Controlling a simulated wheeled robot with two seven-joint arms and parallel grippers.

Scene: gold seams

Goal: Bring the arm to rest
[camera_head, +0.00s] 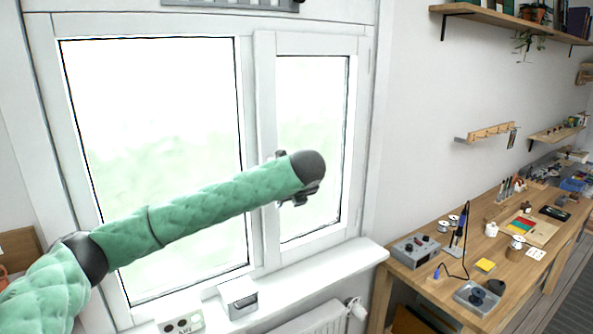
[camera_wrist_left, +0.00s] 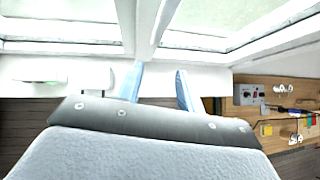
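My left arm, in green padded covering, reaches from the lower left across the window in the head view. My left gripper (camera_head: 298,194) is at its far end, in front of the right window pane and mostly hidden behind the dark wrist. In the left wrist view, its two pale blue fingertips (camera_wrist_left: 160,86) stand apart with nothing held between them. The white window frame lies beyond them. My right gripper is in neither view.
The window (camera_head: 262,130) fills the left and middle, with a white sill (camera_head: 335,265) below holding a small grey-white box (camera_head: 238,298). A radiator (camera_head: 318,322) is under the sill. A wooden workbench (camera_head: 430,300) with tools and a grey power box (camera_head: 416,250) stands right.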

